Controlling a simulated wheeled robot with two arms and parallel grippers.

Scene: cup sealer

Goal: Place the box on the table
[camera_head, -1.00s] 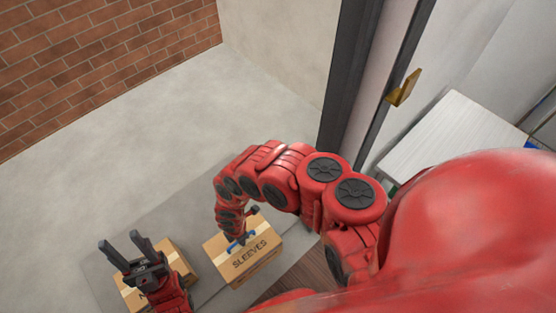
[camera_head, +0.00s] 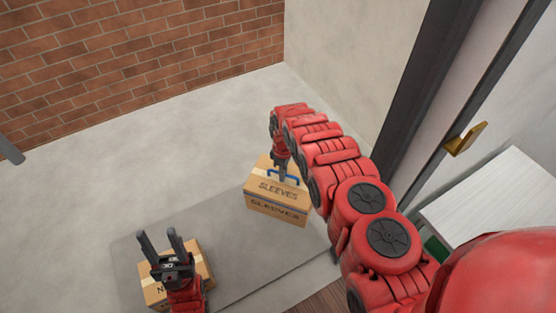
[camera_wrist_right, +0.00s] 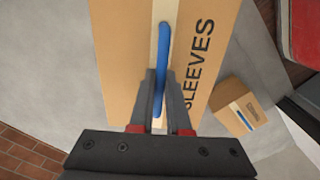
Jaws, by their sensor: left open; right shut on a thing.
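A brown cardboard box marked SLEEVES (camera_head: 275,207) with a blue handle on top is in the head view, just right of the middle. My right gripper (camera_head: 282,178) reaches down to its top. In the right wrist view the box (camera_wrist_right: 120,50) fills the upper middle, and my right gripper (camera_wrist_right: 160,85) has its two fingers shut on the blue handle (camera_wrist_right: 163,50). My left gripper (camera_head: 162,245) is open and empty, its fingers pointing up, in front of another box. A white table top (camera_head: 500,205) shows at the right edge, partly hidden by my body.
A second cardboard box (camera_head: 203,262) sits on the grey mat (camera_head: 235,245), partly behind my left gripper.

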